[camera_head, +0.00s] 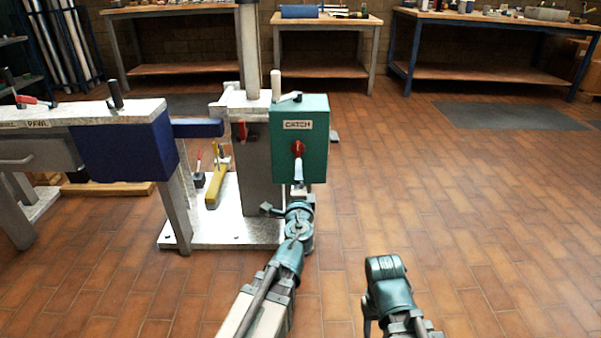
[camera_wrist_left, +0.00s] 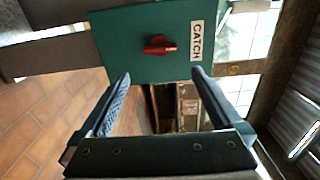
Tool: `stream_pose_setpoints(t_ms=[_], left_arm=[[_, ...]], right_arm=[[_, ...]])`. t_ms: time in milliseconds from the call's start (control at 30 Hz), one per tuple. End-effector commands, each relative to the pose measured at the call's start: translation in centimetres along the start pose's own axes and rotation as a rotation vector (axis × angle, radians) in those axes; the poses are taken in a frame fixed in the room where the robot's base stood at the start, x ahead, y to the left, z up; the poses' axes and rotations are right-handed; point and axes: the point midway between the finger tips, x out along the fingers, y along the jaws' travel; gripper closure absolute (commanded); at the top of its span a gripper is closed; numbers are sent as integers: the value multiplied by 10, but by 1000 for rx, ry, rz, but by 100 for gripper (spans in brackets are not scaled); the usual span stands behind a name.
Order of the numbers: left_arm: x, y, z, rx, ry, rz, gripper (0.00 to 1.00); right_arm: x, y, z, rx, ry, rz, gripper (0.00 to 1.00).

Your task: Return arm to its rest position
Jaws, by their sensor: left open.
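The green box labelled CATCH (camera_head: 312,115) is fixed to the grey mast column in the head view, with a red knob (camera_head: 298,148) on its front. In the left wrist view the green box (camera_wrist_left: 120,50) and its red knob (camera_wrist_left: 158,45) are just beyond my fingers. My left gripper (camera_wrist_left: 160,85) is open, its two fingers apart with nothing between them. In the head view my left arm reaches up to just below the box, and its wrist mostly hides the gripper. My right arm shows at lower centre; its gripper is out of view.
A grey mast (camera_head: 248,45) rises from a pale base plate (camera_head: 220,238). A bench with a blue end block (camera_head: 130,150) is at left. Workbenches (camera_head: 325,20) line the back. The tiled floor (camera_head: 480,220) at right is clear.

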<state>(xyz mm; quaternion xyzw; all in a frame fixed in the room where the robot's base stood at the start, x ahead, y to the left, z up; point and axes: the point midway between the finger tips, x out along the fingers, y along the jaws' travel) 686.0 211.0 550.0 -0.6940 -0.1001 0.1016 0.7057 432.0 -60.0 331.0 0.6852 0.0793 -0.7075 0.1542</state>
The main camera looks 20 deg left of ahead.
Motion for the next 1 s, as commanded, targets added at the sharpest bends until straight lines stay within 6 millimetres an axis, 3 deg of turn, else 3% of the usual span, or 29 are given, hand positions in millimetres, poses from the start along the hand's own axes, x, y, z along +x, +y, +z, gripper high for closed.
stream_pose_setpoints(t_ms=[367, 567, 667, 767, 900, 1000], left_arm=[[-4, -2, 1, -7, -6, 3, 0], [-17, -14, 14, -209, -154, 107, 0], [-39, -4, 19, -380, -296, 256, 0], [-74, 16, 13, -525, -436, 454, 0], [-138, 41, -11, -646, -595, 759, 0], [-183, 50, -30, -680, -673, 957, 0]], right_arm=[[-2, 0, 0, 0, 0, 0, 50], [-40, 4, 2, -2, -1, 0, 50], [-69, 7, 4, -5, -2, 1, 50], [-96, 10, 5, -7, -3, 1, 50], [-126, 13, 7, -10, -4, 2, 50], [-143, 15, 8, -11, -5, 2, 50]])
